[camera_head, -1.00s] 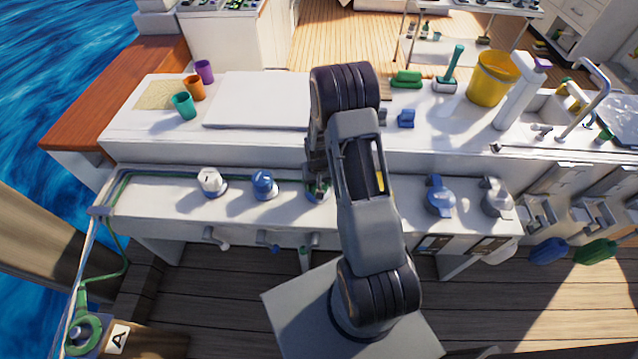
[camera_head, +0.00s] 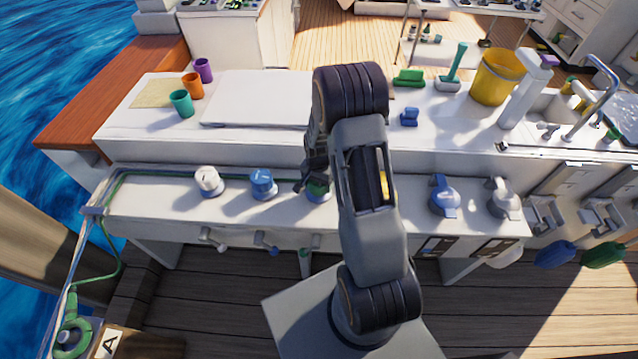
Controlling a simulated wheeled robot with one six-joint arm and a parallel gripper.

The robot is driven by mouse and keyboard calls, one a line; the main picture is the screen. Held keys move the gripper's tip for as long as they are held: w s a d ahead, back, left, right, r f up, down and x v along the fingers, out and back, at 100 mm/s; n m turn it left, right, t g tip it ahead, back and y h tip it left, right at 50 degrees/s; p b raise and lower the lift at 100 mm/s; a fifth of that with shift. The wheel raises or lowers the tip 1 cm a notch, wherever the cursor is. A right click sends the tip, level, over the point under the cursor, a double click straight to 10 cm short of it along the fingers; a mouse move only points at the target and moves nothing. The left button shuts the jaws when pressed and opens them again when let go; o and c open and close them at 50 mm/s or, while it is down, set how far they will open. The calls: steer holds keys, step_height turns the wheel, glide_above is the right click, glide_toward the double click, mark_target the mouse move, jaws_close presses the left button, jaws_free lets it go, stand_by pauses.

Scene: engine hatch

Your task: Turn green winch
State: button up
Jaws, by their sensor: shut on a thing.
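The green winch (camera_head: 318,190) sits on the white ledge, right of the blue winch (camera_head: 262,183) and the white winch (camera_head: 208,181). My gripper (camera_head: 314,184) is at the top of the green winch, shut on it. My arm comes from the lower right and hides part of the ledge right of the green winch. The exact finger contact is small and partly hidden.
Blue (camera_head: 444,196) and grey (camera_head: 502,198) fittings stand on the ledge to the right. Cups, a yellow bucket (camera_head: 497,78) and brushes stand on the counter behind.

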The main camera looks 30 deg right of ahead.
steer(key=shift+d, duration=0.15)
stand_by(0.4)
steer(key=o, duration=0.8)
steer(key=shift+d, duration=0.1)
steer(key=shift+c, duration=0.2)
steer(key=shift+o, duration=0.8)
steer(key=shift+r, duration=0.1)
step_height(320, 180, up, 14)
steer(key=shift+a, duration=0.2)
